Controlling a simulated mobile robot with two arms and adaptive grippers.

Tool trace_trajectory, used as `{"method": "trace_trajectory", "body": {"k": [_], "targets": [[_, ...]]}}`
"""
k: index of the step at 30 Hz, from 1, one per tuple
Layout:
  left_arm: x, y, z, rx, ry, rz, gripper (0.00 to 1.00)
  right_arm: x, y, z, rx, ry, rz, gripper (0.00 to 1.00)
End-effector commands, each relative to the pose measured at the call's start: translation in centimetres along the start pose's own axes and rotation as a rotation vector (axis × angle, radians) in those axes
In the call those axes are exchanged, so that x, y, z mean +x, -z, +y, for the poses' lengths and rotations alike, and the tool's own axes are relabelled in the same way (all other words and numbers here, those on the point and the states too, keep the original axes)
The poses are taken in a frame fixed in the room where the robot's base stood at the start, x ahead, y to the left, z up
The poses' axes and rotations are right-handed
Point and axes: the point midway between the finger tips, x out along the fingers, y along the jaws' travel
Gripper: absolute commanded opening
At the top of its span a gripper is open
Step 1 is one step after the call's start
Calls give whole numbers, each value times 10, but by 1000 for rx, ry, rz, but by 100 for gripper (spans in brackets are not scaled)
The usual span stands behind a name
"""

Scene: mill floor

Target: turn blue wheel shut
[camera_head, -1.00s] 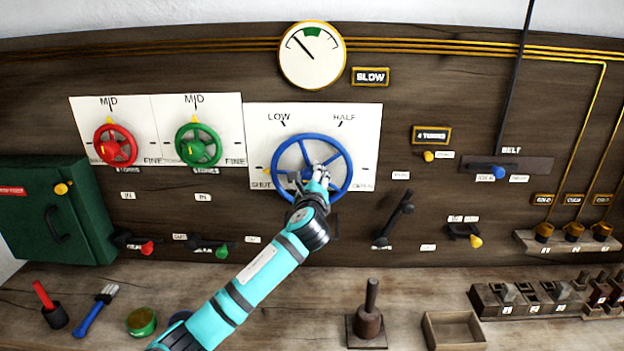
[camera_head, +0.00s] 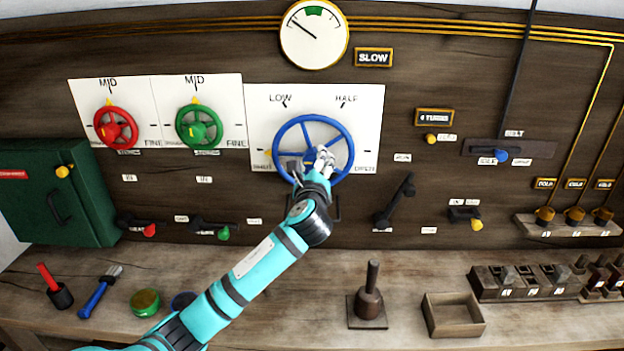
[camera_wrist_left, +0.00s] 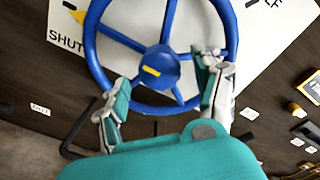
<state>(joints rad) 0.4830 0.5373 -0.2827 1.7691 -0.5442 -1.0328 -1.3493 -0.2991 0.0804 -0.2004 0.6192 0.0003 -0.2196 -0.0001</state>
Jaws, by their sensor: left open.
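The blue wheel (camera_head: 313,118) is mounted on a white panel (camera_head: 366,105) lettered SHUT, LOW, HALF and another word at lower right that I cannot read clearly. A yellow marker (camera_wrist_left: 75,13) sits outside the rim beside SHUT. My left gripper (camera_head: 318,165) is at the lower right part of the wheel. In the left wrist view the gripper (camera_wrist_left: 164,92) is open, with one finger over the right side of the wheel and the other at its lower left. The hub (camera_wrist_left: 157,68) shows between and beyond the fingers. I cannot tell if the fingers touch the wheel.
A red wheel (camera_head: 116,128) and a green wheel (camera_head: 199,127) stand to the left. A gauge (camera_head: 314,35) hangs above, near a SLOW sign (camera_head: 373,57). A black lever (camera_head: 396,203) is right of my gripper. The bench holds a weight (camera_head: 368,303) and an open box (camera_head: 453,315).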

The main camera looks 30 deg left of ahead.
Motion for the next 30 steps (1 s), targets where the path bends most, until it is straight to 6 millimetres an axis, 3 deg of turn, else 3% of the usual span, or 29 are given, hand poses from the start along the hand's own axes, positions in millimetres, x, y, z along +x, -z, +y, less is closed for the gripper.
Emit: {"method": "trace_trajectory", "body": {"k": [6, 12, 30], "targets": [[-49, 1, 0, 0, 1, 2, 68, 0, 0, 0, 0, 0, 0, 40], [-76, 0, 0, -1, 0, 1, 68, 0, 0, 0, 0, 1, 0, 40], [-84, 0, 0, -1, -1, 0, 68, 0, 0, -1, 0, 1, 0, 40]]}}
